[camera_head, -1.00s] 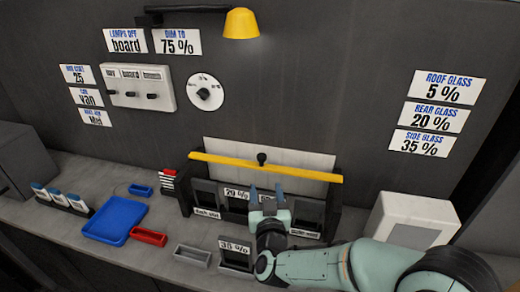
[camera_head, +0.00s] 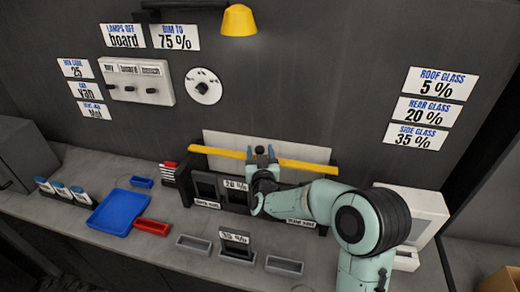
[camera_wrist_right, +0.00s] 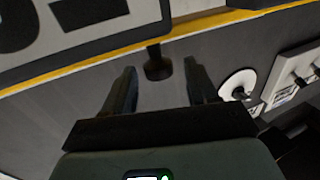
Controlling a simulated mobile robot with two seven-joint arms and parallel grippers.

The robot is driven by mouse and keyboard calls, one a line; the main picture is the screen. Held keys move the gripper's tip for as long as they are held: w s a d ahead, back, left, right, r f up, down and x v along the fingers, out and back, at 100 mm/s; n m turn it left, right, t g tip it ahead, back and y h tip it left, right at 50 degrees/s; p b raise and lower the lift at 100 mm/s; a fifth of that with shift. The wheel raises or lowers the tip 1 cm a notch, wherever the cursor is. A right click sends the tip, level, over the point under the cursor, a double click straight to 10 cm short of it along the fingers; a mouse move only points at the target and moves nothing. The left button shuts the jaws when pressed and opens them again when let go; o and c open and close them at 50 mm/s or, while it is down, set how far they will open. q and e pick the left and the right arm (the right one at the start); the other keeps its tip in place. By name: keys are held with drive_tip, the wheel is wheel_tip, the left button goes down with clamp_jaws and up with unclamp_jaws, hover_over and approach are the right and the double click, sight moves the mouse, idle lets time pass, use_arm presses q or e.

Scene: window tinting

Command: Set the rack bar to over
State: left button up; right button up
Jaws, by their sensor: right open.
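The rack bar (camera_head: 308,166) is a long yellow bar across the top front of the dark rack (camera_head: 181,190). In the wrist view the bar (camera_wrist_right: 205,25) crosses the top, and its black knob (camera_wrist_right: 158,69) shows between the fingertips, with a gap on each side. My right gripper (camera_head: 260,151) is at the middle of the bar, fingers up; the wrist view shows its two fingers (camera_wrist_right: 160,72) apart and empty. In the head view the gripper hides the knob and the middle of the bar. My left gripper is not in view.
Small trays (camera_head: 285,265) stand on the counter before the rack. A white box (camera_head: 418,205) is at the right. A blue tray (camera_head: 119,211) and a red tray (camera_head: 152,227) lie at the left. A yellow lamp (camera_head: 239,21) hangs above.

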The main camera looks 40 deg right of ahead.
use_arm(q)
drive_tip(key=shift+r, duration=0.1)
use_arm(e)
drive_tip(key=shift+w+d, duration=0.1)
drive_tip(key=shift+w, duration=0.05)
clamp_jaws()
drive_tip(key=shift+s+a+f+b, duration=0.2)
drive_tip(key=shift+s+a+b, duration=0.25)
drive_tip(key=shift+a, duration=0.2)
drive_tip(key=shift+s+a+f+b, duration=0.15)
drive_tip(key=shift+s+a+b, duration=0.25)
drive_tip(key=shift+a, duration=0.2)
drive_tip(key=s+a, duration=0.1)
drive_tip(key=s+a+b, duration=0.1)
drive_tip(key=a, duration=0.1)
drive_tip(key=s+a, duration=0.1)
drive_tip(key=shift+s+a+r+b, duration=0.25)
drive_tip(key=shift+s+b, duration=0.1)
drive_tip(key=shift+s, duration=0.05)
unclamp_jaws()
drive_tip(key=shift+s, duration=0.1)
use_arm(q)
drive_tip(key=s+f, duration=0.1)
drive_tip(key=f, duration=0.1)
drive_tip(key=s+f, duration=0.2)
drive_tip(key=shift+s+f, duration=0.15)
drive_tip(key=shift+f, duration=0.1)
use_arm(e)
drive_tip(key=shift+a+r, duration=0.1)
